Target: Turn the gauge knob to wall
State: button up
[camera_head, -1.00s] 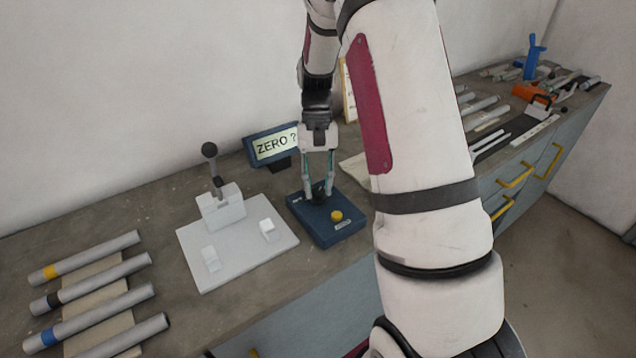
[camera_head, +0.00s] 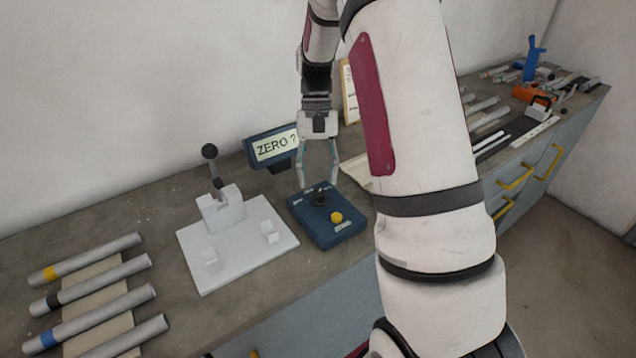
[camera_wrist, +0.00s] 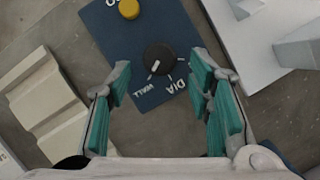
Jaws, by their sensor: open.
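The gauge unit is a dark blue box (camera_head: 334,232) on the bench, with a black knob (camera_head: 320,196) and a yellow button (camera_head: 336,217). In the wrist view the black knob (camera_wrist: 160,58) has a white pointer mark on its lower-left edge, towards the WALL label (camera_wrist: 143,90); the DIA label (camera_wrist: 176,84) is to the right. The display (camera_head: 275,146) behind reads "ZERO ?". My gripper (camera_head: 319,180) is open and empty, just above the knob and apart from it, with its fingers spread to either side.
A white plate fixture (camera_head: 240,248) with an upright lever stands left of the gauge box. Several grey tubes (camera_head: 100,290) lie at the front left. Tubes and tools crowd the far right of the bench.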

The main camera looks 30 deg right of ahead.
jog(key=v, duration=0.9)
jog(key=shift+s, duration=0.1)
jog(key=s+a+r+n+t+h, duration=0.2)
jog(key=s+a+r+n+t, duration=0.15)
jog(key=s+a+r, duration=0.7)
jog(key=s+a+n+t, duration=0.1)
jog(key=s+a+t, duration=0.1)
jog(key=s, duration=0.4)
jog(key=s+a+n+t, duration=0.1)
jog(key=s+a+t, duration=0.2)
jog(key=s, duration=0.4)
jog(key=shift+f+n, duration=0.35)
